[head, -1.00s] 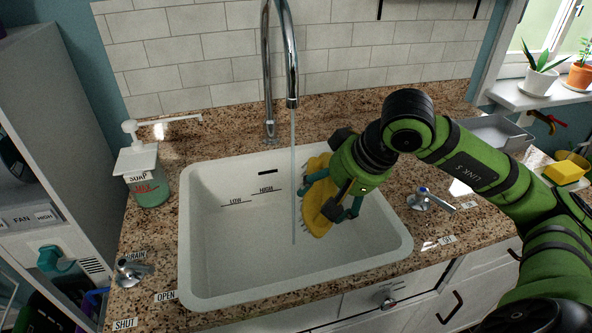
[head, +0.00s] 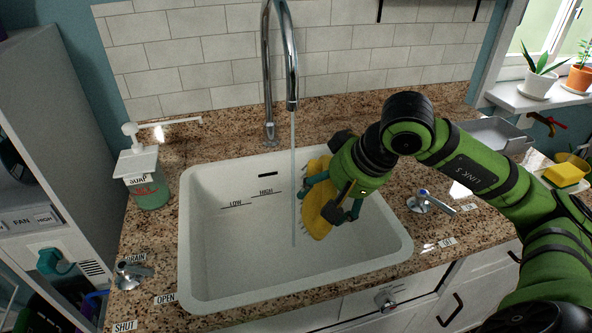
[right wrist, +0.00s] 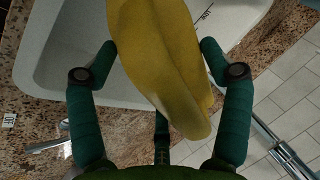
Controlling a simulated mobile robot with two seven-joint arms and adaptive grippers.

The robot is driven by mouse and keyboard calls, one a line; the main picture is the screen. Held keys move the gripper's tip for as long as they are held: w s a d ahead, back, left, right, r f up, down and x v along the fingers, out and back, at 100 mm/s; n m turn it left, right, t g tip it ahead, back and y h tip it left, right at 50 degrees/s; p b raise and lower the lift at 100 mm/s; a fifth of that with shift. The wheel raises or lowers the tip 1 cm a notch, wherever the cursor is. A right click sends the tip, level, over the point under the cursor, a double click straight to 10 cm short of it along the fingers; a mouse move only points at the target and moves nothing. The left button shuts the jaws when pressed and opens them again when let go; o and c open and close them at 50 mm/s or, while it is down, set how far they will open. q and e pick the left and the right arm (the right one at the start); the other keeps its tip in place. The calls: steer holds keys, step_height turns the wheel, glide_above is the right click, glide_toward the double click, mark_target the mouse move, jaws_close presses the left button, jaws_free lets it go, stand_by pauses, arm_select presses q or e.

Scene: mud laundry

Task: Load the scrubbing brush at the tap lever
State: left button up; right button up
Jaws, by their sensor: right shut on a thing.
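My right gripper (head: 335,198) is shut on the yellow scrubbing brush (head: 317,212) above the right part of the sink basin. The brush's bristle side faces left, towards a thin water stream (head: 293,180) falling from the tap spout (head: 291,85). The brush is close to the stream; I cannot tell if they touch. In the right wrist view the brush (right wrist: 165,60) lies between my two teal fingers (right wrist: 160,62). The tap lever (head: 428,202), with a blue mark, is on the counter right of the sink. My left gripper is out of view.
The white sink (head: 186,240) has LOW and HIGH marks inside. A soap pump bottle (head: 148,185) stands left of it, with a drain lever (head: 130,275) in front.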

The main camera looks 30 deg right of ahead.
steer(key=s+r+b, duration=0.2)
steer(key=s+r, duration=0.2)
steer(key=s, duration=0.1)
steer(key=shift+d, duration=0.15)
stand_by(0.3)
